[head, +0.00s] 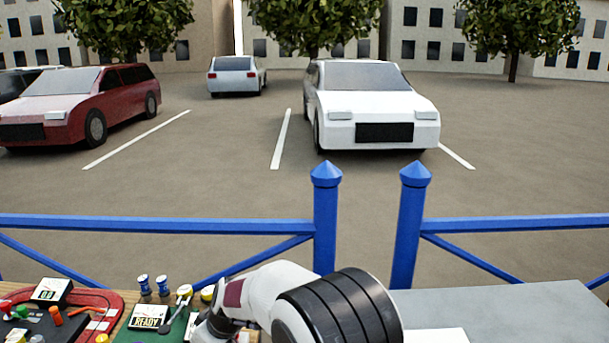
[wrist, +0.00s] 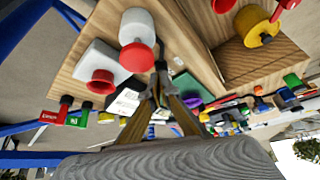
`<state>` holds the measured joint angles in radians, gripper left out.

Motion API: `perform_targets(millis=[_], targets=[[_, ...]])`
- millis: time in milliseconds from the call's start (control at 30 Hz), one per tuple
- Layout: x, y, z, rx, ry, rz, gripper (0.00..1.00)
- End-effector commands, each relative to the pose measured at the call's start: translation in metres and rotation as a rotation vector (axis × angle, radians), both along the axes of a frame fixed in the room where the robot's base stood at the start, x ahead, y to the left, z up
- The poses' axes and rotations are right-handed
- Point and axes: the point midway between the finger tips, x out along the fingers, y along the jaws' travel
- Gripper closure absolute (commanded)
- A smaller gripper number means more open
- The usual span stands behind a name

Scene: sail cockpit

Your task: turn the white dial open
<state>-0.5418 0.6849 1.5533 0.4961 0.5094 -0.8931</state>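My gripper (wrist: 160,78) is in the wrist view, its two fingers running inward to tips that look close together. I see no object clearly between the tips. A white rounded block with a red knob (wrist: 137,55) is just left of the tips. A second white block (wrist: 96,60) with a red knob (wrist: 100,82) is farther left. Both blocks are on a wooden board (wrist: 190,50). I cannot tell which part, if any, is the white dial. In the head view my arm and the lower picture edge hide the gripper's work area.
A yellow round part (wrist: 257,28) is at the upper right of the wrist view. Many small coloured parts (wrist: 285,97) crowd the right side. A blue railing (head: 150,223) stands behind.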

Motion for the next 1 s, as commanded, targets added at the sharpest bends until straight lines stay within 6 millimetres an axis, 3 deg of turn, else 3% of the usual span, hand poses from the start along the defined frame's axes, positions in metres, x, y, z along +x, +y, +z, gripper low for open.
perform_targets(millis=[733,1000], targets=[[-0.004,-0.007,0.0,-0.001,0.001,0.0,1.0],[-0.003,-0.007,0.013,0.001,-0.001,0.001,1.0]])
